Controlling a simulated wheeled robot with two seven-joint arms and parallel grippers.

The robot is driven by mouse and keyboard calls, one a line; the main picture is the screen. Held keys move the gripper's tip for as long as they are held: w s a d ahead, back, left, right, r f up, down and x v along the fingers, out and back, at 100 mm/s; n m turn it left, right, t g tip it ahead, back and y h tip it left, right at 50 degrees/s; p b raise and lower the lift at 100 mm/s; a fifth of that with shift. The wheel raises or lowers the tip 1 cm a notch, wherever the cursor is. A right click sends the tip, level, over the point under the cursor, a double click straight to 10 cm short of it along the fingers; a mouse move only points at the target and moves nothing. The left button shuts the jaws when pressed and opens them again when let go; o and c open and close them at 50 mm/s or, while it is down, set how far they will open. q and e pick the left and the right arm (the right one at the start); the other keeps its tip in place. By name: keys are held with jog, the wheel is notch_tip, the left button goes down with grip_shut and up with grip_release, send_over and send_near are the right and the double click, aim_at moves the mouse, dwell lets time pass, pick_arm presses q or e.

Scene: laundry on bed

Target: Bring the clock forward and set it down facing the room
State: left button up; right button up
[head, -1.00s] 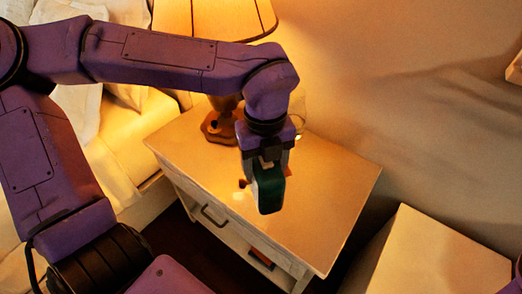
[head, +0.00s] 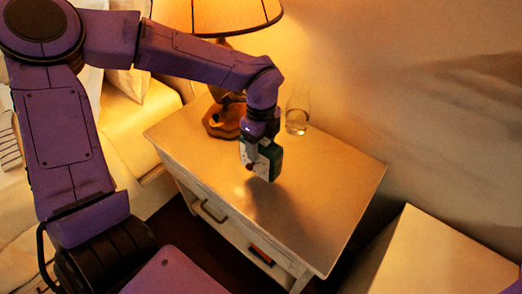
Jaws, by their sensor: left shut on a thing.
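The clock (head: 260,161) is a small green block with a pale face turned to the lower left. My left gripper (head: 258,140) is shut on its top, and the fingers are partly hidden by the wrist and the clock. The clock is upright, slightly tilted, over the middle of the nightstand top (head: 330,190). Its shadow lies on the top below it; whether its lower edge touches the wood I cannot tell. My right gripper is out of view.
A lamp (head: 228,20) with a wooden base stands at the back left of the nightstand. A clear glass (head: 297,115) stands behind the clock near the wall. The front and right of the top are clear. The bed (head: 150,125) is at the left.

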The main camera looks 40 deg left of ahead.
pick_arm(q)
jog(key=f, duration=0.3)
jog(key=shift+w+a+f, duration=0.15)
jog(key=shift+w+f, duration=0.15)
jog(key=shift+f, duration=0.1)
jog(key=shift+s+f, duration=0.1)
jog(key=shift+f, duration=0.05)
jog(key=o, duration=1.4)
notch_tip(320, 180, up, 12)
jog(key=shift+r, duration=0.2)
